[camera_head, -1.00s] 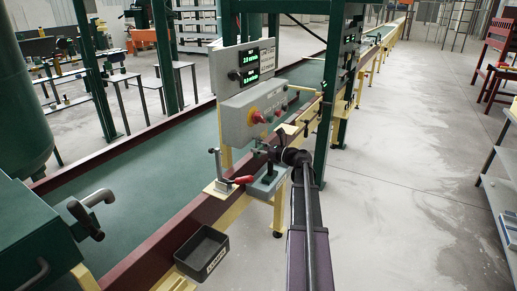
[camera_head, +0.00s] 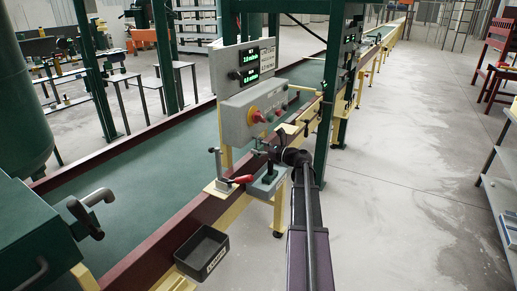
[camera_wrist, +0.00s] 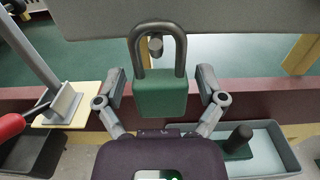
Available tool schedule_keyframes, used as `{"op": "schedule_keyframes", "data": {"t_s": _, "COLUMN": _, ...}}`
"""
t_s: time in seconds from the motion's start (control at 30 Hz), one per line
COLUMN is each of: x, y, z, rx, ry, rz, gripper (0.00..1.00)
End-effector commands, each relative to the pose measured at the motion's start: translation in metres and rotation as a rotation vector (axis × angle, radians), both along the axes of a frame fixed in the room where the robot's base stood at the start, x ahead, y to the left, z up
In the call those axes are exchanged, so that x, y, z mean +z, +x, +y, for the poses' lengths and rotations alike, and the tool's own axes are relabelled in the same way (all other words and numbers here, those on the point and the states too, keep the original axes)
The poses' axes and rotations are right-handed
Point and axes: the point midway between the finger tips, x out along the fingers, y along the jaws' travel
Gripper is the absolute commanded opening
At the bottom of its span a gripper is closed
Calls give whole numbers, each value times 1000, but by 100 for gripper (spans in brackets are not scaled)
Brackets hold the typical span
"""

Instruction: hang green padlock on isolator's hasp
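The green padlock (camera_wrist: 162,98) is upright in the wrist view, its grey shackle pointing up. My gripper (camera_wrist: 161,88) has one finger on each side of the padlock's body, with a narrow gap visible on both sides. A short grey peg (camera_wrist: 155,45) shows inside the shackle's loop; I cannot tell whether the shackle hangs on it. In the head view, my gripper (camera_head: 273,154) is just below and right of the grey isolator box (camera_head: 254,108) with its red knob (camera_head: 257,116). The padlock is not clear there.
A blue-grey tray (camera_wrist: 278,148) with a dark post stands below right of my gripper in the wrist view. A red-handled clamp (camera_head: 240,179) and a black bin (camera_head: 202,252) are along the dark-red conveyor rail (camera_head: 160,248). Open floor (camera_head: 410,200) lies to the right.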

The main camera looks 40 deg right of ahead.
Motion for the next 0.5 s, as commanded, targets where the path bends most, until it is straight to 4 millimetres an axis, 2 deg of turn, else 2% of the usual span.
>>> {"op": "schedule_keyframes", "data": {"t_s": 0.5, "x": 0, "y": -2, "z": -1, "rx": 0, "ry": 0, "rz": 0, "gripper": 100}}
